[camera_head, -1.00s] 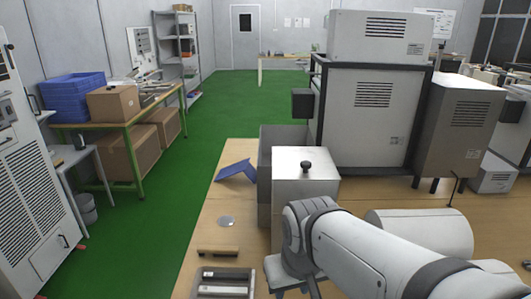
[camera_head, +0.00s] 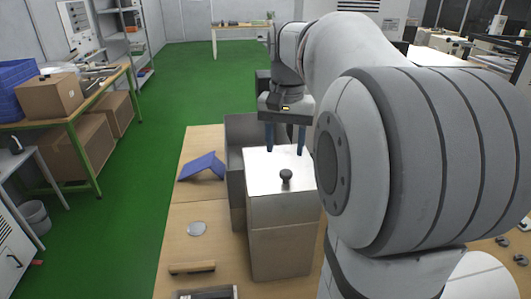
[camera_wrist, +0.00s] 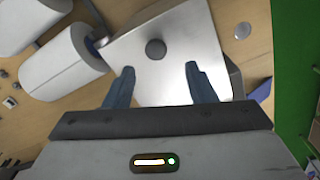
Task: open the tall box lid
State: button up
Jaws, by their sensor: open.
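The tall box (camera_head: 283,245) stands upright on the wooden table, with a shiny flat lid (camera_head: 265,172) on top. A dark round knob (camera_head: 286,176) sits on the lid; it also shows in the wrist view (camera_wrist: 155,49). The lid lies flat and looks closed. My gripper (camera_head: 285,148) is above the far side of the lid, its blue fingers pointing down. In the wrist view my gripper (camera_wrist: 160,70) has its fingers spread apart with nothing between them. The knob lies beyond the fingertips, apart from them.
A grey open-topped bin (camera_head: 235,165) stands directly beside the box. A blue angled piece (camera_head: 203,166), a pale disc (camera_head: 197,229) and a wooden bar (camera_head: 192,267) lie on the table to the left. Bare table surrounds these pieces.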

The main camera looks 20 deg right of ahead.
aim_at(285, 172)
jog(key=f, duration=0.6)
jog(key=shift+s+d+f, duration=0.15)
jog(key=shift+d+f, duration=0.05)
jog(key=shift+f, duration=0.05)
grip_shut()
dwell(0.3)
